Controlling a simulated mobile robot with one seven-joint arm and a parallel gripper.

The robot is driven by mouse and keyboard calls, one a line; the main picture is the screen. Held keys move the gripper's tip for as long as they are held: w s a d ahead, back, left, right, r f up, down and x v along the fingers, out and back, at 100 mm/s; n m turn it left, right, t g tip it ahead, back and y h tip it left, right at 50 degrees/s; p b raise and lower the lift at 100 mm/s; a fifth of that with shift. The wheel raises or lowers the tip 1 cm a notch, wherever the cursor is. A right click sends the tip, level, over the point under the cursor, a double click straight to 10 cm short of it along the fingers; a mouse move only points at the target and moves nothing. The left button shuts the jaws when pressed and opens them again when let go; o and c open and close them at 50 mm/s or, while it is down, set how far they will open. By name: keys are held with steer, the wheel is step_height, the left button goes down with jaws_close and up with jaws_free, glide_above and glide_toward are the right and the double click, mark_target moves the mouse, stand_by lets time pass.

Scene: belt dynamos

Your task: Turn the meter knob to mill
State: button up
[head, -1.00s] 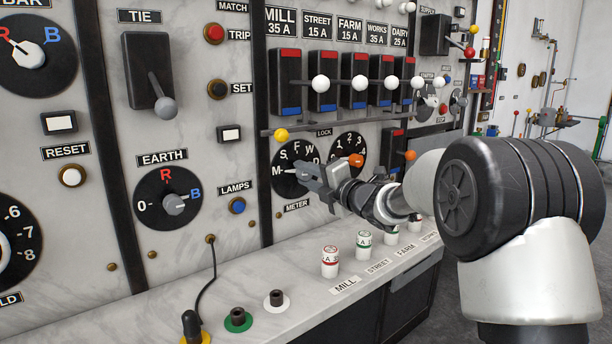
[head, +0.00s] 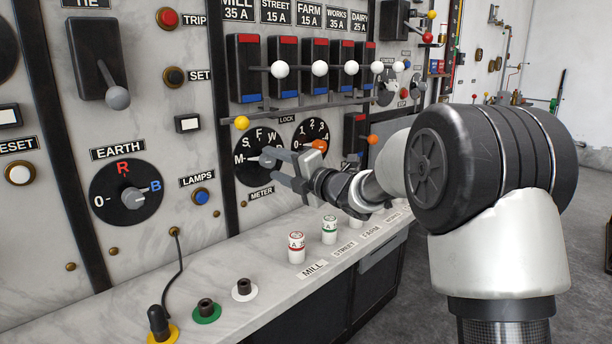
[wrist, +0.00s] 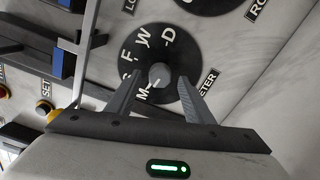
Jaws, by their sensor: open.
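The meter dial (head: 243,170) is a round black plate on the marble panel with white letters M, S, F, W and D. In the wrist view the dial (wrist: 170,40) fills the upper middle, and its grey knob (wrist: 158,74) shows at the centre. A light mark on the knob appears to face M, but the exact setting is hard to read. My gripper (head: 275,169) is open in front of the dial and partly covers it. In the wrist view its fingers (wrist: 160,78) appear either side of the knob; I cannot tell whether they touch it.
The lock dial (head: 309,130) is just right of my gripper. A rail with a yellow ball (head: 242,123) runs above the meter dial. Below, a marble ledge (head: 222,285) carries fuses (head: 296,248), sockets and a plugged cable.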

steer(key=p+v, duration=0.1)
steer(key=v, duration=1.3)
steer(key=shift+s+d, duration=0.15)
steer(key=s+d+r+m+t+h, duration=0.1)
steer(key=s+d+m+h, duration=0.3)
steer(key=d+m+h, duration=0.4)
steer(key=s+d+r+m+h, duration=0.1)
steer(key=s+d+m+h, duration=0.35)
steer(key=d+m, duration=0.4)
steer(key=s+a+f+m+g, duration=0.1)
steer(key=s+f+m+g, duration=0.2)
steer(key=s+m, duration=0.35)
steer(key=s+a+f+m+g, duration=0.2)
steer(key=s+f+m, duration=0.15)
steer(key=s, duration=0.65)
steer(key=s+a+f+m+g, duration=0.1)
steer(key=s+f+m+g, duration=0.25)
steer(key=s, duration=0.45)
step_height(320, 180, up, 26)
steer(key=p, duration=2.6)
steer(key=shift+w+r+p, duration=0.15)
steer(key=shift+w+p, duration=0.1)
steer(key=shift+p, duration=0.05)
